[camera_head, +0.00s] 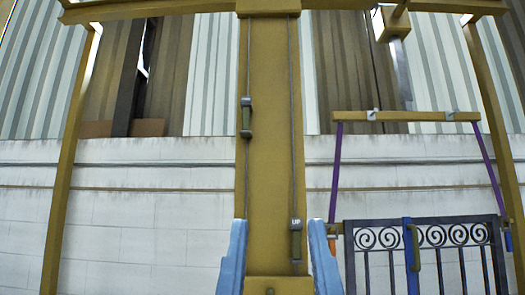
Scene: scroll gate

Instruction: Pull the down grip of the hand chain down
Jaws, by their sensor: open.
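Two thin hand chain runs hang along a tan upright post. A dark green grip (246,117) sits high on the left run, with no readable label. Another green grip (296,240) sits low on the right run, under a plate marked UP (295,223). The left grip is therefore taken as the down grip. Two light blue fingers, which I take as my gripper (277,222), rise from the bottom edge on either side of the post. They are wide apart and hold nothing. The left grip shows well above the left finger. The gripper's palm is out of view.
A dark scroll gate (435,236) with a blue upright and a green handle (412,247) stands at the right. Purple straps (336,172) run up from it to a tan bar (405,116). A pale wall (140,230) stands behind.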

